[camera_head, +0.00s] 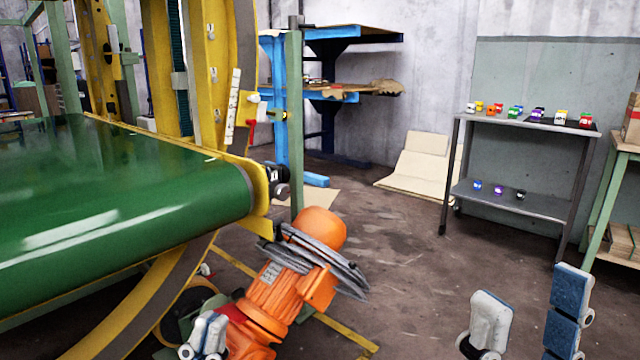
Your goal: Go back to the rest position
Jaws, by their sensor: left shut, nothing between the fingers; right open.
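My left gripper (207,334) shows at the bottom edge, left of the middle, in front of the lower end of the orange motor. Its fingers are together with nothing between them. My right gripper (529,300) shows at the bottom right over the bare floor. Its two fingers stand wide apart, a pale one on the left and a blue-padded one on the right, with nothing between them. The lower parts of both grippers are cut off by the picture's bottom edge.
A ring machine with a green conveyor belt (110,195) and yellow frame fills the left. An orange motor (270,290) with grey cables juts beside it. A grey metal table (530,124) with several small coloured items stands back right. The floor (410,250) between is clear.

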